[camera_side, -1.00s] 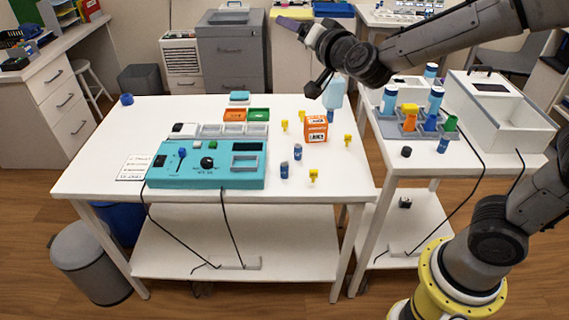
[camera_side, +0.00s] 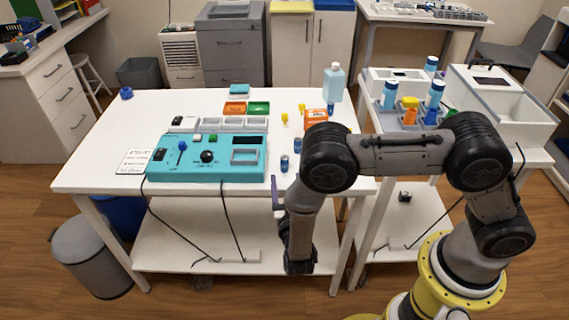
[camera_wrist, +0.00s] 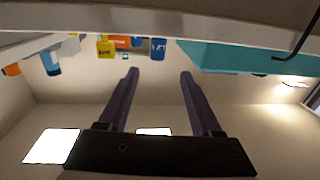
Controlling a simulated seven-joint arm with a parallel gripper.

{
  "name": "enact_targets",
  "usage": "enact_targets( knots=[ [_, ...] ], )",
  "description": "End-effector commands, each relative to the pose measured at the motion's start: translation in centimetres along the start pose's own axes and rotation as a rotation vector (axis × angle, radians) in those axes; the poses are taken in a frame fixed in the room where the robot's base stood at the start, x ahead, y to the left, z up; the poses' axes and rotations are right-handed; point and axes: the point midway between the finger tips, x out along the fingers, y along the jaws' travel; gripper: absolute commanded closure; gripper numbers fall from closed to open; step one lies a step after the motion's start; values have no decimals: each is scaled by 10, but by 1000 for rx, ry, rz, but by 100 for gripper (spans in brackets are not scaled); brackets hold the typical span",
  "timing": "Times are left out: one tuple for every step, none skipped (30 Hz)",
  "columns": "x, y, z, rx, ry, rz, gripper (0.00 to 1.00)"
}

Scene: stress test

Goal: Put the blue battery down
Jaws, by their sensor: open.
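Two blue batteries stand upright on the white table in the side view: the nearer battery (camera_side: 284,164) and one just behind it (camera_side: 297,146). In the wrist view, which is upside down, a blue battery (camera_wrist: 158,49) shows beyond the fingertips, with another partly hidden beside it. My gripper (camera_wrist: 159,74) is open, with nothing between its fingers. In the side view one dark purple finger (camera_side: 275,191) shows at the table's front edge, below the nearer battery; the rest is mostly hidden by my arm. The gripper is apart from the batteries.
A teal control box (camera_side: 207,163) stands left of the batteries. An orange box (camera_side: 315,119) and yellow pieces (camera_side: 285,119) are behind them. The white table's front edge (camera_side: 160,191) is close to my gripper. A side table holds blue bottles (camera_side: 435,97).

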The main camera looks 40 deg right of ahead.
Motion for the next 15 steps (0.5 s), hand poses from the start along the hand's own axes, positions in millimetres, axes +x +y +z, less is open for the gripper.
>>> enact_targets(
  knots=[
    [11, 2, 0, 1, 0, 8, 34],
    [17, 2, 0, 2, 0, 7, 34],
    [25, 2, 0, 3, -1, 8, 34],
    [31, 2, 0, 3, -1, 8, 34],
    [37, 2, 0, 3, -1, 8, 34],
    [44, 3, 0, 2, -1, 8, 34],
    [49, 2, 0, 2, -1, 6, 34],
    [54, 2, 0, 2, -1, 7, 34],
    [59, 1, 0, 3, 0, 5, 34],
    [63, 2, 0, 3, 0, 5, 34],
    [66, 2, 0, 3, 0, 5, 34],
    [69, 1, 0, 3, 0, 3, 34],
    [71, 1, 0, 2, 0, 3, 34],
    [72, 1, 0, 2, 0, 3, 34],
    [74, 2, 0, 2, 0, 3, 34]
  ],
)
